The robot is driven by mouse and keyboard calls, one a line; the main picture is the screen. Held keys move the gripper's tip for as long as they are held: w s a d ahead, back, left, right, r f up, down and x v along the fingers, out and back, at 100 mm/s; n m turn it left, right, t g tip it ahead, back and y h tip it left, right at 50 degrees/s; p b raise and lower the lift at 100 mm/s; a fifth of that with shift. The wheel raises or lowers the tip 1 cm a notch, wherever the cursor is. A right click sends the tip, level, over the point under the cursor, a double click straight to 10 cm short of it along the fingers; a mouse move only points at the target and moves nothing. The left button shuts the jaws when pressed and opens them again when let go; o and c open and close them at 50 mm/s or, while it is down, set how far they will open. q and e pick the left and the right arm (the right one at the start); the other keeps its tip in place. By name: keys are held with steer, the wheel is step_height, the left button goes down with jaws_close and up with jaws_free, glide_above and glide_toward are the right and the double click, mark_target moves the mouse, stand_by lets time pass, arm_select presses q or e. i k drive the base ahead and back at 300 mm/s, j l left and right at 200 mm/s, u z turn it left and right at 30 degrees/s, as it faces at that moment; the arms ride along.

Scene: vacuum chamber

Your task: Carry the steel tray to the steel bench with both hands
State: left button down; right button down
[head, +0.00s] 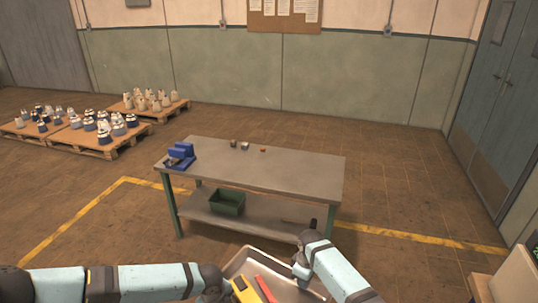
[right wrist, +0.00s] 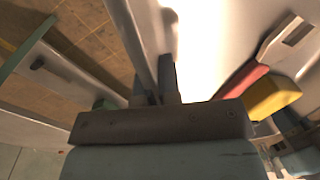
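The steel tray (head: 236,266) is at the bottom of the head view, in front of the bench and cut off by the lower edge. A yellow object (head: 244,290) and a red object (head: 266,288) lie in it. My right gripper (head: 301,271) is at the tray's right side; in the right wrist view its fingers (right wrist: 160,82) close about the tray's wall. My left gripper (head: 214,292) is at the tray's left side, its fingertips hidden. The steel bench (head: 280,174) stands ahead, beyond the tray.
A blue vice (head: 180,155) sits on the bench's left end, and small parts (head: 244,146) lie near its back edge. The front and right of the top are clear. A green bin (head: 227,202) is on the lower shelf. Loaded pallets (head: 100,148) stand back left.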

mark_target(271, 166)
steer(key=i, duration=1.6)
steer(key=i+j+z, duration=0.1)
steer(key=i, duration=1.55)
